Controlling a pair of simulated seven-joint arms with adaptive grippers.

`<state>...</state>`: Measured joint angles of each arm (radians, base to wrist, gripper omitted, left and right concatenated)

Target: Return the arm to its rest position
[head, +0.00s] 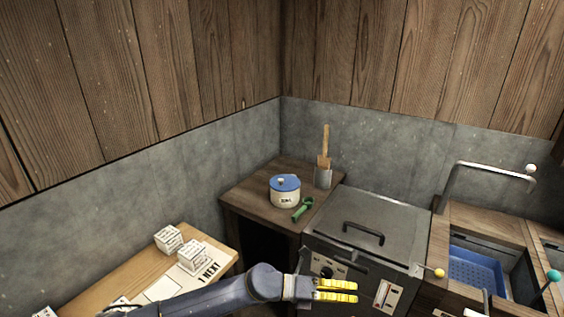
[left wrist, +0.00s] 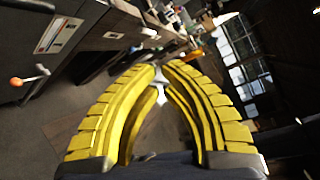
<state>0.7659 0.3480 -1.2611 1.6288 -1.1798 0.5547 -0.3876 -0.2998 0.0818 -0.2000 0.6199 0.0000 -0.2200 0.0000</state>
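My left arm (head: 215,294) comes in low from the left in the head view, in front of the stove unit. Its gripper (head: 338,291) has yellow fingers pointing right, with a narrow gap between them. In the left wrist view the two ridged yellow fingers (left wrist: 161,68) lean towards each other but their tips stay apart, with nothing held between them. My right gripper is in neither view.
The stove unit (head: 368,228) has a closed dark lid. A blue-lidded pot (head: 285,192), a green scoop (head: 302,209) and a utensil holder (head: 323,178) stand on the corner counter. White boxes (head: 168,239) sit on the left bench (head: 130,272). A sink with a blue basin (head: 478,268) is right.

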